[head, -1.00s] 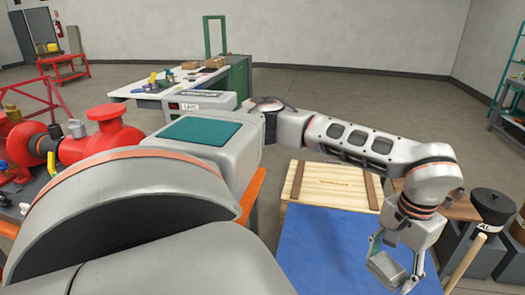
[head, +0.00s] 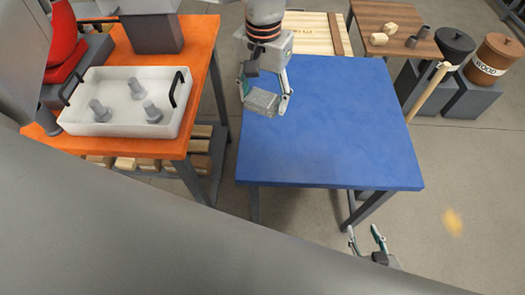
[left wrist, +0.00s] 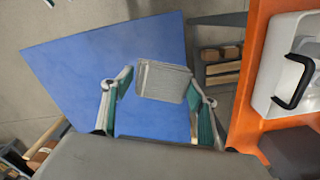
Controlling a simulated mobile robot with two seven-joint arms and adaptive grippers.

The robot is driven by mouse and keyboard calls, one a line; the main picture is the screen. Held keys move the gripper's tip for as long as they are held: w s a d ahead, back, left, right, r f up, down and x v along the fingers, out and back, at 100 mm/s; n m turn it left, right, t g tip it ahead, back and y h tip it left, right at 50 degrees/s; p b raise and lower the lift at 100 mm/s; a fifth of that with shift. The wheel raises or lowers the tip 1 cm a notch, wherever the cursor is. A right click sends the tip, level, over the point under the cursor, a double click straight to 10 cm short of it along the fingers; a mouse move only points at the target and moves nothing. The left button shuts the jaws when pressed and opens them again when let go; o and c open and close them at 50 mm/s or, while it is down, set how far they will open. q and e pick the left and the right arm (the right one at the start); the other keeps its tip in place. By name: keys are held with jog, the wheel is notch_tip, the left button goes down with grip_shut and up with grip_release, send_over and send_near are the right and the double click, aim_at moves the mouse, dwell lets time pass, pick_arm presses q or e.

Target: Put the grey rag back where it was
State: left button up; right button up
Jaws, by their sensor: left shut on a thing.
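My left gripper (head: 264,98) is shut on the grey rag (head: 260,103), a small folded grey block, above the far left part of the blue table (head: 335,140). In the left wrist view the rag (left wrist: 163,82) sits between the two green-padded fingers, with the blue table top (left wrist: 110,55) below it. My right gripper (head: 364,238) is at the bottom of the head view, beyond the table's front edge, with its fingers apart and nothing between them.
An orange bench (head: 200,62) stands on the left with a white tray (head: 120,128) holding several grey fittings. A wooden board (head: 310,36) lies behind the blue table. Dark and brown bins (head: 494,56) stand at the right. The blue table top looks clear.

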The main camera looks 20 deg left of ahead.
aim_at(266, 153)
pick_arm(q)
jog(key=shift+w+d+f, duration=0.1)
jog(key=shift+d+f, duration=0.25)
jog(key=shift+f, duration=0.3)
notch_tip(266, 153, down, 19)
jog(key=shift+d+r+b, duration=0.1)
jog(key=shift+d+b, duration=0.05)
jog(key=shift+b, duration=0.3)
jog(key=shift+f, duration=0.4)
pick_arm(e)
jog(key=shift+s+a+f, duration=0.15)
jog(key=shift+f, duration=0.55)
pick_arm(q)
jog(key=shift+f, duration=0.1)
jog(key=o, duration=1.1)
jog(key=shift+f, duration=0.1)
jog(key=shift+c, duration=0.2)
pick_arm(e)
jog(key=shift+f, duration=0.1)
